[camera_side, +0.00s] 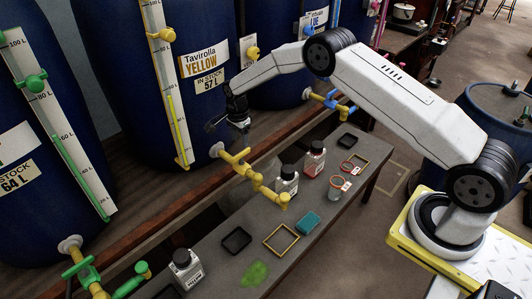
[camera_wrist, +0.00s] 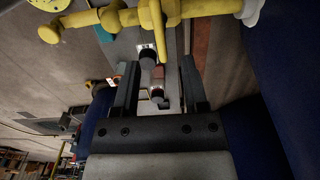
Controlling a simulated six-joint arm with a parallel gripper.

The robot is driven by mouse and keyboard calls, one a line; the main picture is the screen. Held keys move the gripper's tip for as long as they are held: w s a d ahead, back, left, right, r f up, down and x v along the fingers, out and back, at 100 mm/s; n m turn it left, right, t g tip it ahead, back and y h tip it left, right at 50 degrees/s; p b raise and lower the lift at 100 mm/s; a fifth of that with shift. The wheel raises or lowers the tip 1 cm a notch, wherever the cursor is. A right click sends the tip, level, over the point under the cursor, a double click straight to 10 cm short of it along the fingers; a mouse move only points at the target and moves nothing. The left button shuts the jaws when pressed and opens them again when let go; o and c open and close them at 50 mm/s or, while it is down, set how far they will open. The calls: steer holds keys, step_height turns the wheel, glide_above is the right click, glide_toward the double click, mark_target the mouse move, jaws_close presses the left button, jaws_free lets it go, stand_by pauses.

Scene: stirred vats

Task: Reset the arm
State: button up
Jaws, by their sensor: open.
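In the side view my gripper (camera_side: 228,124) hangs in front of the blue vat labelled "Tavirolla YELLOW" (camera_side: 150,60), above and just left of the yellow tap (camera_side: 240,160). My arm reaches in from the right. In the wrist view my gripper's two dark fingers (camera_wrist: 160,85) stand apart with nothing held between them. The yellow pipe and tap (camera_wrist: 155,15) cross the top of that view, beyond the fingertips. Bottles show farther off through the gap.
A narrow bench carries a white bottle (camera_side: 286,183), a red bottle (camera_side: 314,159), another bottle (camera_side: 186,268), a teal sponge (camera_side: 308,222), empty frames and a green spill (camera_side: 254,273). A green tap (camera_side: 88,272) juts out at lower left. A blue barrel (camera_side: 490,110) stands right.

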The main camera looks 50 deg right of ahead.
steer(key=shift+r, duration=0.55)
steer(key=shift+s+a+r+n, duration=0.1)
steer(key=shift+s+r+n, duration=0.2)
steer(key=shift+r, duration=0.2)
steer(key=s+a+r+n+t, duration=0.1)
steer(key=s+a+r+n, duration=0.1)
steer(key=s+r+n, duration=0.85)
steer(key=s+r+n+t, duration=0.1)
steer(key=s+n, duration=0.6)
steer(key=s, duration=1.2)
steer(key=shift+s+a+r+t, duration=0.3)
steer(key=shift+s+a+r, duration=0.1)
steer(key=shift+r, duration=0.3)
